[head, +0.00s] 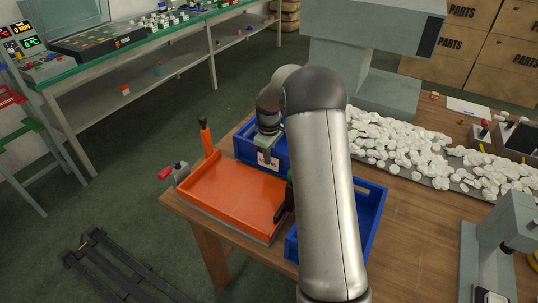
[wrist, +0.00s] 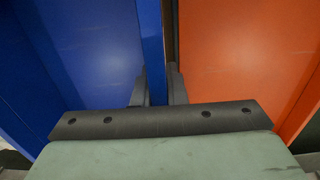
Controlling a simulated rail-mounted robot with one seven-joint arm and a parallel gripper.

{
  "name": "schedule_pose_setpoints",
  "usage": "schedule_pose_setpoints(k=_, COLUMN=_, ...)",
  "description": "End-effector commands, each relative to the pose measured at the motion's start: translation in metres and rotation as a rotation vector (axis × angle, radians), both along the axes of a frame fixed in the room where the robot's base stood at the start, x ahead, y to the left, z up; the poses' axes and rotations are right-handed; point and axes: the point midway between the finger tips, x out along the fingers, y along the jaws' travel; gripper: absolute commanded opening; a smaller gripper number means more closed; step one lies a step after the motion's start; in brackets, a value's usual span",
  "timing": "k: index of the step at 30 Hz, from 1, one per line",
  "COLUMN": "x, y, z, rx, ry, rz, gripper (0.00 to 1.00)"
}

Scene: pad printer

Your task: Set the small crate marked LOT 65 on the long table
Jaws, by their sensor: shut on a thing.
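A small blue crate (head: 244,148) with a white label (head: 263,159) stands on the wooden table behind the orange tray; its print is too small to read. My gripper (head: 268,158) points down at the crate's near wall, by the label. In the wrist view, my fingers (wrist: 158,88) are shut on the wall of the blue crate (wrist: 90,50), with the orange tray (wrist: 225,50) just right of it. A second blue crate (head: 373,205) sits to the right, partly hidden by my arm. A long green-edged table (head: 150,45) stands at the upper left.
The orange tray (head: 230,190) lies at the wooden table's (head: 410,250) left corner, beside an orange-handled tool (head: 206,138). White pieces (head: 420,148) cover a strip right of my arm. The long table carries panels and small parts; open floor lies between the tables.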

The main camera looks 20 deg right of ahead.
Motion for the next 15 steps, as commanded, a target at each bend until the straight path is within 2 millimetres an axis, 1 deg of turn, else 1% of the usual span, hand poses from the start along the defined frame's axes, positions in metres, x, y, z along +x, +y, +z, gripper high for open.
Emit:
schedule_pose_setpoints(k=10, x=0.0002, y=-0.0001, z=-0.0072, rx=-0.001, ry=-0.001, rz=0.000, gripper=0.00)
schedule_pose_setpoints(k=11, x=0.0002, y=-0.0001, z=-0.0066, rx=0.000, ry=-0.001, rz=0.000, gripper=0.17)
schedule_pose_setpoints(k=12, x=0.0002, y=-0.0001, z=-0.0064, rx=0.000, ry=-0.001, rz=0.000, gripper=0.28)
schedule_pose_setpoints(k=13, x=0.0002, y=-0.0001, z=-0.0064, rx=-0.001, ry=-0.001, rz=0.000, gripper=0.37)
schedule_pose_setpoints(k=15, x=0.0002, y=-0.0001, z=-0.0065, rx=-0.001, ry=-0.001, rz=0.000, gripper=0.37)
